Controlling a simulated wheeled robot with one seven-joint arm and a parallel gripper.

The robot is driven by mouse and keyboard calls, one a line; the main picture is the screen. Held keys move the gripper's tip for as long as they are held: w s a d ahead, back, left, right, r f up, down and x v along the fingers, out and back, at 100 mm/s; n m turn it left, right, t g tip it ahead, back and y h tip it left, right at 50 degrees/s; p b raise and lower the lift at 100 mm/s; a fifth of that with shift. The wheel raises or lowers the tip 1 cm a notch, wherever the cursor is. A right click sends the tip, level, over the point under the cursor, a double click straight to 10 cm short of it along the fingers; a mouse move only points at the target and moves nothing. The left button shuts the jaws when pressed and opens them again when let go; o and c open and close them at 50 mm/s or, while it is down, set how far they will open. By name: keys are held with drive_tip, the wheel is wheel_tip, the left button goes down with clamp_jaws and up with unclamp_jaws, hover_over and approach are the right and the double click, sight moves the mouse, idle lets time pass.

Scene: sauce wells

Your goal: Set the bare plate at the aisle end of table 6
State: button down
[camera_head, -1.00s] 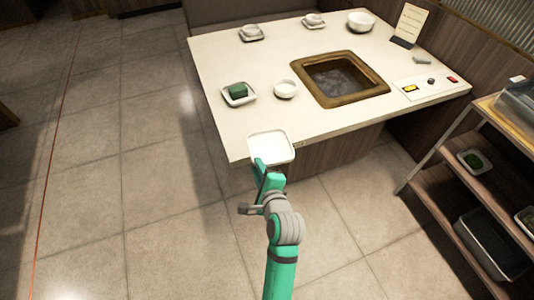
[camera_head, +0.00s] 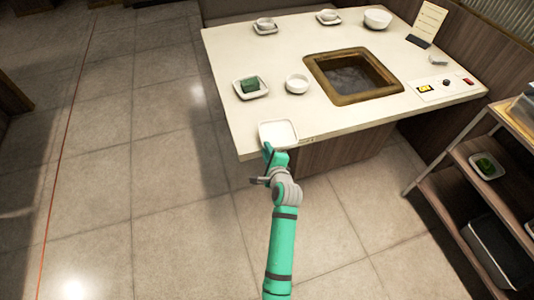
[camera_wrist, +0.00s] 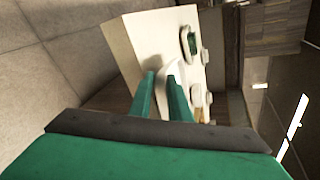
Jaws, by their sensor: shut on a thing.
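The bare plate (camera_head: 278,133) is white, square and empty. It is at the near left corner of the table (camera_head: 225,87), level or nearly so, by the table's front edge. I cannot tell whether it rests on the top or is held just above it. My gripper (camera_head: 270,153) is shut on the plate's near rim, and the arm reaches in from the front. In the wrist view the two green fingers (camera_wrist: 160,85) close on the white plate (camera_wrist: 172,70), which they partly hide.
A plate with a green block (camera_head: 250,87) and a white bowl (camera_head: 297,83) stand behind the bare plate. A brown-framed grill well (camera_head: 353,75) is in mid-table. More dishes stand at the back. A wooden shelf cart (camera_head: 475,185) is at the right. Open floor (camera_head: 120,200) lies left.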

drive_tip(key=shift+f, duration=0.9)
drive_tip(key=c, duration=1.6)
unclamp_jaws()
drive_tip(key=shift+f, duration=0.1)
drive_tip(key=shift+c, duration=0.2)
